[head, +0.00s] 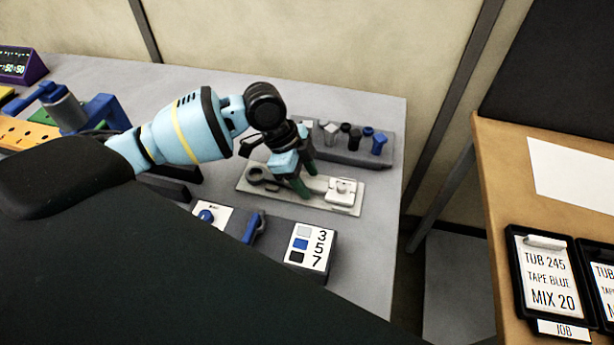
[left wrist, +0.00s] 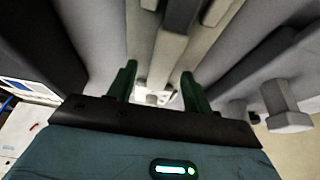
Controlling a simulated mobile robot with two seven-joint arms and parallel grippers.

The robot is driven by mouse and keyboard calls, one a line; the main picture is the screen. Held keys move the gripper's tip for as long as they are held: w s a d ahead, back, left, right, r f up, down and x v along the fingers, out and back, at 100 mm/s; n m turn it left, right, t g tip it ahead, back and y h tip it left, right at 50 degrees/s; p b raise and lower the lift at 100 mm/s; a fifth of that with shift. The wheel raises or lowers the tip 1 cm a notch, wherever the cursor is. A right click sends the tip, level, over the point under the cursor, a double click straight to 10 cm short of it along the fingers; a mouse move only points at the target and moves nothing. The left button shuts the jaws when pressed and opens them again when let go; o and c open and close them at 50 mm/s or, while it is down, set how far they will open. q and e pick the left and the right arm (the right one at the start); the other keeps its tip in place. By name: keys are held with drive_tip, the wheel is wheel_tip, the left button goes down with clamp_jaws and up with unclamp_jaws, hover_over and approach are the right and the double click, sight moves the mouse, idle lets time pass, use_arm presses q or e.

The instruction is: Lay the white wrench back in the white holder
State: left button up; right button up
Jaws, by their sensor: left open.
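My left gripper (head: 304,178) is open, with dark green fingers pointing down over the middle of a pale tray (head: 262,191). A white block with a round boss (head: 342,191) sits at the tray's right end. A dark grey rounded shape (head: 258,174) is at its left end; I cannot tell if it is a recess or a part. I cannot make out the white wrench for certain. In the left wrist view the gripper's fingers (left wrist: 157,88) stand apart, with pale bar shapes beyond them. My right gripper is not in view.
A grey rack (head: 350,158) behind the tray holds pale, black and blue upright pieces. In front stand a box labelled 3, 5, 7 (head: 310,247) and a blue-handled part (head: 253,228). A wooden table with a job board (head: 550,275) stands right, across a gap.

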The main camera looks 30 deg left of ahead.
use_arm(q)
drive_tip(key=v, duration=0.7)
drive_tip(key=shift+a+r, duration=0.1)
drive_tip(key=shift+r, duration=0.15)
drive_tip(key=shift+f, duration=0.1)
